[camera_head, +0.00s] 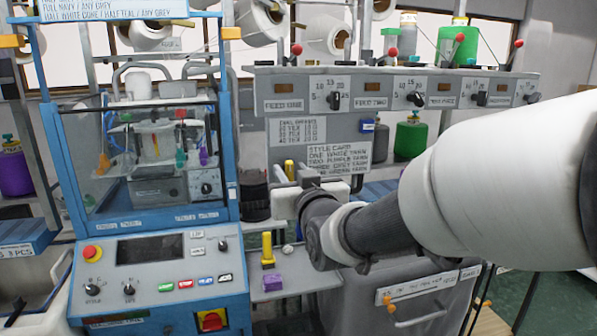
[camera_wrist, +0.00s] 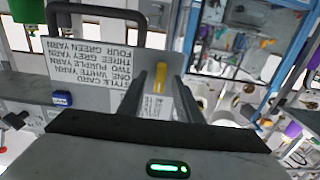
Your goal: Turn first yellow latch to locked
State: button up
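A yellow-orange latch (camera_head: 230,33) sits at the top right corner of the blue machine frame (camera_head: 222,110). A similar one (camera_head: 12,41) is at its top left corner. I cannot tell whether either is locked. My gripper (camera_head: 290,192) is in front of the grey machine, low and right of the blue frame, apart from both latches. In the wrist view my gripper (camera_wrist: 168,74) has its two dark fingers parted. A small yellow piece (camera_wrist: 158,79) shows between and beyond the fingers; I see no grip on it.
The blue control panel (camera_head: 160,277) with a red stop button (camera_head: 92,253) stands low at left. A small shelf holds a yellow object (camera_head: 267,250) and a purple block (camera_head: 272,282). The grey knob panel (camera_head: 395,92) and style card (camera_head: 340,158) lie behind my arm.

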jog(key=shift+w, duration=0.1)
grip_shut()
